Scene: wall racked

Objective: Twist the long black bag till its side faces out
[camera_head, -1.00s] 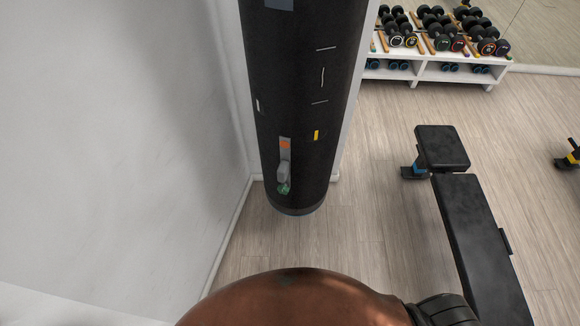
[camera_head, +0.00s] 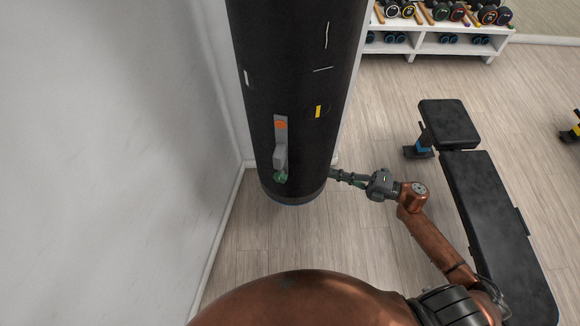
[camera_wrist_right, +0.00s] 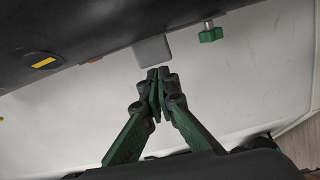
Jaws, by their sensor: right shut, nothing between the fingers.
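The long black bag (camera_head: 297,85) hangs upright in the head view. Its lower end is above the floor. A grey strap piece with an orange patch (camera_head: 281,124), a grey block (camera_head: 280,157) and a green knob (camera_head: 280,177) show on its front; a yellow mark (camera_head: 318,111) is to their right. My right gripper (camera_head: 335,173) is at the bag's lower right side, its fingers shut and empty. In the wrist view the closed fingertips (camera_wrist_right: 160,75) are just below the grey block (camera_wrist_right: 152,50), with the green knob (camera_wrist_right: 210,33) to the right. Contact with the bag is unclear. My left gripper is not in view.
A white wall (camera_head: 110,150) stands close on the left of the bag. A black bench (camera_head: 495,215) is on the right, near my right arm. A white rack (camera_head: 440,42) with several dumbbells is at the back. Wooden floor (camera_head: 370,120) lies open between bag and bench.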

